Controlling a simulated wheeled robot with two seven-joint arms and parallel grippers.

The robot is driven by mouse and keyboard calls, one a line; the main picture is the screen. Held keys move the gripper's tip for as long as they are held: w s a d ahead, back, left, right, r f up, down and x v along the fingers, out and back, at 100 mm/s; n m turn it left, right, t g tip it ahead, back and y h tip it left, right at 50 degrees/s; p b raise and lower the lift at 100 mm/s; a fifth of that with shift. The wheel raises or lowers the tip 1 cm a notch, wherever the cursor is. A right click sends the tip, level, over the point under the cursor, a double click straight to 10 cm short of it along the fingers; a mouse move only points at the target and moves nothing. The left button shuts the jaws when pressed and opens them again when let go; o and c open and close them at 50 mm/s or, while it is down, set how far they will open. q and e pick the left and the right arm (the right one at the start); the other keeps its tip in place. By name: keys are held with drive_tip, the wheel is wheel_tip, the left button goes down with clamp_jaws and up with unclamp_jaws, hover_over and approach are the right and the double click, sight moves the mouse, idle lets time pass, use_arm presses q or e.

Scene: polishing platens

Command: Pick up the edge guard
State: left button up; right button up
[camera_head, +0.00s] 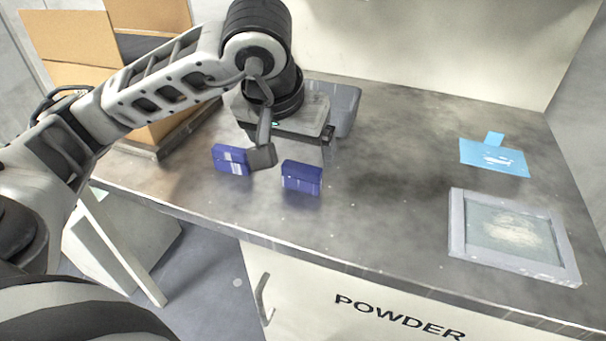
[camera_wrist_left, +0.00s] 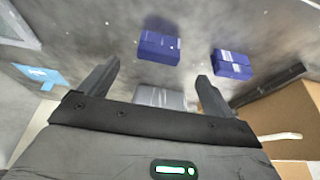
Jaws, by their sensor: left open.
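No thing is clearly marked as the edge guard. Two small dark blue blocks with pale markings lie on the worktop and may include it; I cannot tell which. The left block (camera_head: 231,159) is beside one finger of my left gripper (camera_head: 295,158). The right block (camera_head: 302,177) is just in front of the gripper. My left gripper is open, above the worktop, with nothing between its fingers. In the left wrist view, the gripper (camera_wrist_left: 158,69) has one blue block (camera_wrist_left: 158,47) ahead between its fingers and the other block (camera_wrist_left: 231,64) to the right. My right gripper is out of view.
A grey bin (camera_head: 347,103) stands behind the gripper. Cardboard boxes (camera_head: 75,60) are at the back left. A light blue sheet (camera_head: 494,157) and a pale framed panel (camera_head: 508,232) lie on the right. The grey worktop (camera_head: 400,190) is clear in the middle.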

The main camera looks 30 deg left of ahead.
sight(301, 168)
use_arm(q)
drive_tip(key=x, duration=0.8)
drive_tip(key=shift+w+f, duration=0.2)
drive_tip(key=shift+f, duration=0.15)
drive_tip(key=c, duration=1)
